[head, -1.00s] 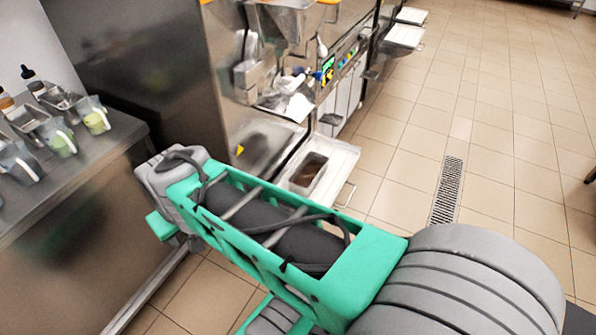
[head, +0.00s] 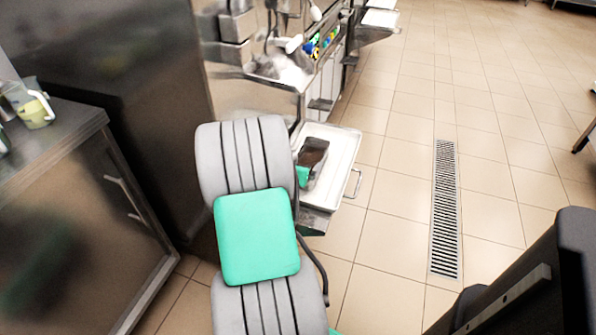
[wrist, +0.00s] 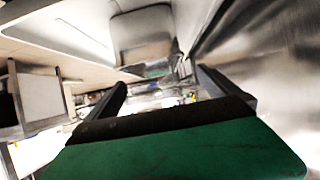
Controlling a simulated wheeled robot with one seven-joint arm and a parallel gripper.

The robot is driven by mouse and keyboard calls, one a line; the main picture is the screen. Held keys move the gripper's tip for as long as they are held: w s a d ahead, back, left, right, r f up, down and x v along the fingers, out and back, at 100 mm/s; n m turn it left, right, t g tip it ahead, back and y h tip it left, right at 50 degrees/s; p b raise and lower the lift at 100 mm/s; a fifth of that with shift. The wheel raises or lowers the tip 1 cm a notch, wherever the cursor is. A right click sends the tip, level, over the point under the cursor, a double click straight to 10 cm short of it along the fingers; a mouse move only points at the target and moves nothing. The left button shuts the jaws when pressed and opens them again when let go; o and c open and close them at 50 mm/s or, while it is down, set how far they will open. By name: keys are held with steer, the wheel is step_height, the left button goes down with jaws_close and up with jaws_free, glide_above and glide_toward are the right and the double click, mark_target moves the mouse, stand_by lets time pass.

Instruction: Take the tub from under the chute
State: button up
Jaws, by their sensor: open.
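A steel counter (head: 75,140) with a measuring jug (head: 37,114) stands at left. The machine's steel side (head: 110,80) is close to my arm. The tray has a wire handle (head: 353,184) at right. Tiled floor with a drain grate (head: 445,205) is clear on the right.

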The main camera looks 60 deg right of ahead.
steer(key=shift+s+d+f, duration=0.15)
steer(key=shift+d+f, duration=0.35)
steer(key=shift+f, duration=0.15)
steer(key=b, duration=0.2)
glide_above(310, 163)
steer(key=s+a, duration=0.1)
steer(key=a, duration=0.2)
step_height(310, 163, down, 3)
steer(key=shift+s+r, duration=0.1)
steer(key=shift+s, duration=0.05)
steer(key=c, duration=1.6)
steer(key=shift+r, duration=0.1)
steer(key=shift+c, duration=0.5)
